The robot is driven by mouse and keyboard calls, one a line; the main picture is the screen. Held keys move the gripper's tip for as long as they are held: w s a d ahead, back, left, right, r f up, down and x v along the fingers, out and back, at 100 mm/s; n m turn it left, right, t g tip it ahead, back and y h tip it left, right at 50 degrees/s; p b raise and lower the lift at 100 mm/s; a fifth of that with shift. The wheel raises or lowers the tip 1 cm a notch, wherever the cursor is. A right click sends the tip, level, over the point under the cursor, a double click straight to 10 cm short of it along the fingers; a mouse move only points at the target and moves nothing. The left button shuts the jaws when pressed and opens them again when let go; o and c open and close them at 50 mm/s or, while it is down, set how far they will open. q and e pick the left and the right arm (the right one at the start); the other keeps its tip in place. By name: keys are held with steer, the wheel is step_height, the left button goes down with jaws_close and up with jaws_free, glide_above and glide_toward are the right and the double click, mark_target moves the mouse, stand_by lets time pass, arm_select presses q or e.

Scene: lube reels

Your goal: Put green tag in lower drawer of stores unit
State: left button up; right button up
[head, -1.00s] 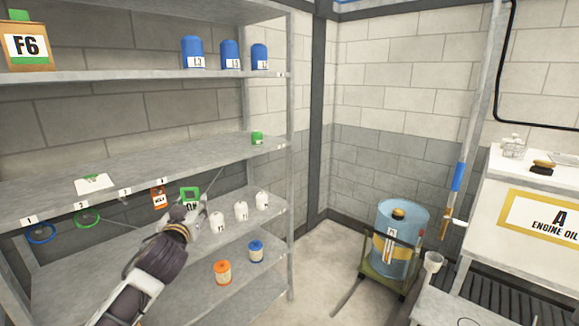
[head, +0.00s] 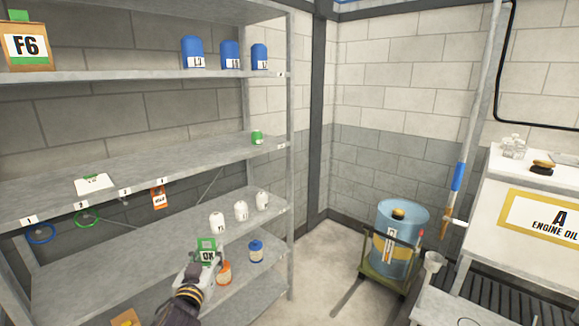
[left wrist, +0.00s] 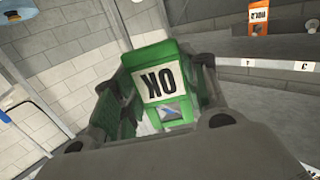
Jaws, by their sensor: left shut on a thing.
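The green tag (head: 207,253) with a white "OK" label is held up in my left gripper (head: 203,270), in front of the lower part of the shelving. In the left wrist view the green tag (left wrist: 163,85) sits between the two fingers of my left gripper (left wrist: 160,110), which are shut on it. The tag appears upside down there. My right gripper is not in view. I cannot make out a stores unit or its lower drawer in these frames.
The grey metal shelving (head: 130,165) fills the left, with white bottles (head: 241,211), a blue bottle (head: 256,251) and an orange bottle (head: 223,273) close by. An orange tag (head: 159,197) hangs from a shelf edge. A blue drum (head: 403,235) stands on the floor; floor between is clear.

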arm_select(q)
steer(key=s+f, duration=0.3)
steer(key=f, duration=0.3)
steer(key=s+f, duration=0.3)
steer(key=f, duration=0.4)
steer(key=shift+s+d, duration=0.3)
steer(key=shift+d, duration=0.1)
